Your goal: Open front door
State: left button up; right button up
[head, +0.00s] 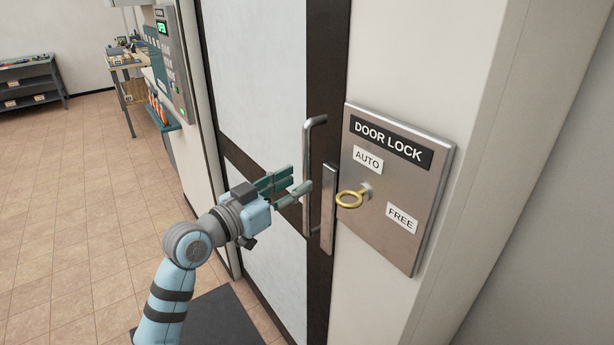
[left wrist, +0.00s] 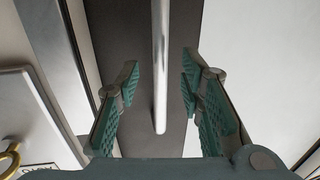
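The front door (head: 262,70) has pale panels and a dark frame, and looks shut. A silver bar handle (head: 308,150) stands upright on its dark edge strip. My left gripper (head: 298,182) is open at the handle's mid height. In the left wrist view the handle (left wrist: 160,40) runs between the two spread fingers (left wrist: 160,78), with a gap on each side. The door lock plate (head: 425,160) is right of the door, with AUTO and FREE labels. A brass key (head: 349,207) sits in it; I cannot tell which setting it is at. My right gripper is not in view.
A flat metal plate (head: 329,215) stands beside the handle, near the key. A grey keypad panel (head: 171,65) is on the wall left of the door. A dark mat (head: 215,318) lies on the floor. Tiled floor at left is open, with shelves (head: 32,82) behind.

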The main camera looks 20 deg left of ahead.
aim_at(304, 178)
pick_arm(q)
jog(key=x, duration=0.4)
jog(key=shift+w+d, duration=0.1)
jog(key=shift+w, duration=0.1)
grip_shut()
